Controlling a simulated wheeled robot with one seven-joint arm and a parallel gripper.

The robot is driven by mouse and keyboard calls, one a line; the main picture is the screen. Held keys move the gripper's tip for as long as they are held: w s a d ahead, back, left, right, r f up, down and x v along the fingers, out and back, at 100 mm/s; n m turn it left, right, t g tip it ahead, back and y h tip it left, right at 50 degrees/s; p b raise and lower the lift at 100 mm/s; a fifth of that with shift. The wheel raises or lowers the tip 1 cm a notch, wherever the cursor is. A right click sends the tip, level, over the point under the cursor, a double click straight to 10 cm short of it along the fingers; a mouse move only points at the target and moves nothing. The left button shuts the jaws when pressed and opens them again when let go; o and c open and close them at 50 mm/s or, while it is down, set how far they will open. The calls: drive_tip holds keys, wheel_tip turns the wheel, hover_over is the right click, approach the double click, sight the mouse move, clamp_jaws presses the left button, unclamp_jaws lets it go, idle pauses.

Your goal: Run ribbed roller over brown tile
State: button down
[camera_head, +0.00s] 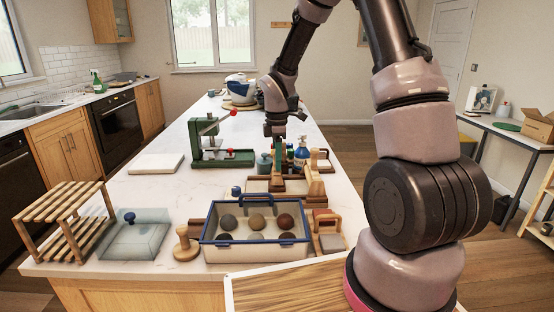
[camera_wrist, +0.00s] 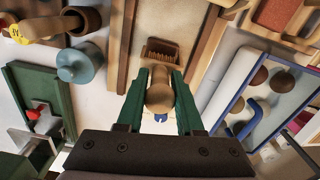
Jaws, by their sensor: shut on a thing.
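My gripper (camera_head: 277,168) hangs over the middle of the counter. In the wrist view my gripper (camera_wrist: 160,78) has its green fingers shut on the tan handle of the ribbed roller (camera_wrist: 160,94). The roller's brown ribbed end (camera_wrist: 161,50) points away from my palm, over a pale surface between two wooden strips. I cannot tell whether it touches that surface. In the head view the fingers and nearby tools hide the roller. Flat slabs in wooden framing (camera_head: 257,186) lie below my gripper; I cannot tell which one is the brown tile.
A blue-rimmed box (camera_head: 255,252) with several clay balls stands in front. A green press (camera_head: 222,157) is at left. Bottles (camera_head: 301,153) and wooden tools (camera_head: 314,178) crowd the right side. A wooden rack (camera_head: 66,215) stands front left. The counter left of centre is fairly clear.

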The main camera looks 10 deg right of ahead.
drive_tip(key=shift+f, duration=0.35)
drive_tip(key=shift+d, duration=0.15)
drive_tip(key=shift+s+d, duration=0.15)
drive_tip(key=shift+d, duration=0.3)
drive_tip(key=shift+d+f, duration=0.1)
drive_tip(key=shift+d, duration=0.1)
idle(0.3)
drive_tip(key=shift+a, duration=0.1)
